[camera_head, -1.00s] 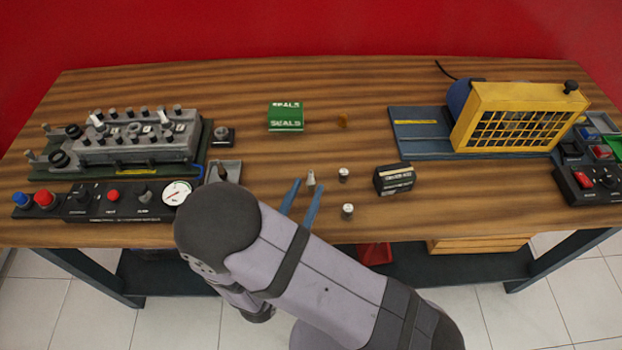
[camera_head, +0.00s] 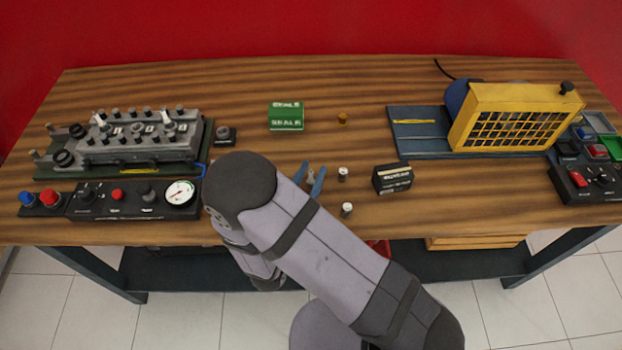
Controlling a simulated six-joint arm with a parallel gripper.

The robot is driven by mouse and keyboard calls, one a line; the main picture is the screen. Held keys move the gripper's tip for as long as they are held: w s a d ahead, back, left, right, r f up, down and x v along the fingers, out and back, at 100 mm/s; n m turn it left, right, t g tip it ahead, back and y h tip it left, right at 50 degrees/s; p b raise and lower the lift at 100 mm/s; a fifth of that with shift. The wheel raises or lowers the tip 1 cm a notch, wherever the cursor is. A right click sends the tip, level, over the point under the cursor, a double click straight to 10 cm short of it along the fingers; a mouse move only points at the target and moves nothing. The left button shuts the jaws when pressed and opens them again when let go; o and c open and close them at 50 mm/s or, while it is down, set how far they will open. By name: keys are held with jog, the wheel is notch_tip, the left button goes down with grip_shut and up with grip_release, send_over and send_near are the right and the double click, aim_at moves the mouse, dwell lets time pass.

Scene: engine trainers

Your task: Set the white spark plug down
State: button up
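A small pale spark plug (camera_head: 310,180) shows between the two blue fingers of my gripper (camera_head: 313,171), left of centre on the workbench. The fingers are spread, one on each side of it, with a gap between them. Whether either finger touches the plug is too small to tell. My arm covers the gripper's base and the bench in front of it. Two similar small white-topped pieces stand to the right, one farther back (camera_head: 343,174) and one nearer the front edge (camera_head: 347,210).
A black box (camera_head: 392,178) stands right of the white-topped pieces. A green SEALS box (camera_head: 286,116) and a small brown piece (camera_head: 343,119) are farther back. An engine block (camera_head: 135,140) is at left, a yellow grille unit (camera_head: 515,118) at right.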

aim_at(311, 170)
grip_shut()
jog(key=shift+r, duration=0.2)
jog(key=shift+r, duration=4.8)
jog(key=shift+r+p, duration=1.2)
jog(key=shift+r, duration=0.1)
